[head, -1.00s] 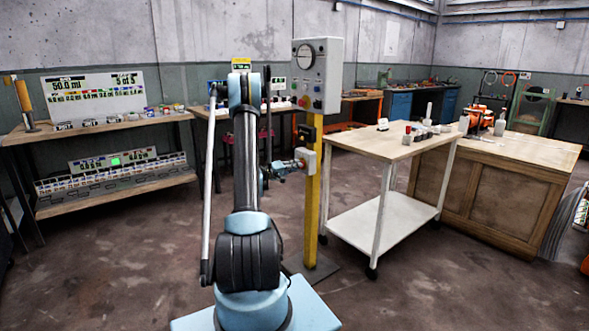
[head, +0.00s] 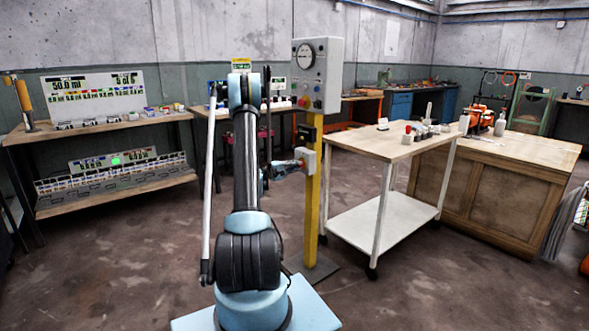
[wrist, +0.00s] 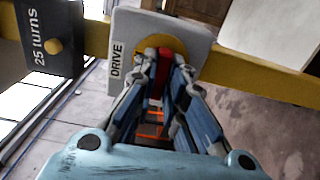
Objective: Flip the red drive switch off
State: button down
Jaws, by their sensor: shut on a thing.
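The red drive switch (wrist: 162,66) is a narrow red lever on a yellow round plate (wrist: 183,46), on the front of a grey box (wrist: 195,35) labelled DRIVE. In the head view this box (head: 309,161) is fixed to the yellow post (head: 312,215). My gripper (wrist: 164,60) is shut on the red lever, with a finger on each side. The fingers hide part of the lever and plate, so I cannot tell its exact setting. In the head view my gripper (head: 299,163) meets the box's left side.
A black box marked "25 turns" (wrist: 42,40) with a yellow knob sits beside the drive box on the same post. A grey panel with a dial (head: 318,75) tops the post. A white-legged cart (head: 385,215) stands close to the right. Open floor lies in front.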

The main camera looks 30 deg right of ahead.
jog(key=shift+w+a+f, duration=0.1)
jog(key=c, duration=1.6)
grip_release()
jog(key=shift+c, duration=0.2)
jog(key=s+a, duration=0.2)
jog(key=a, duration=0.9)
jog(key=shift+a, duration=0.4)
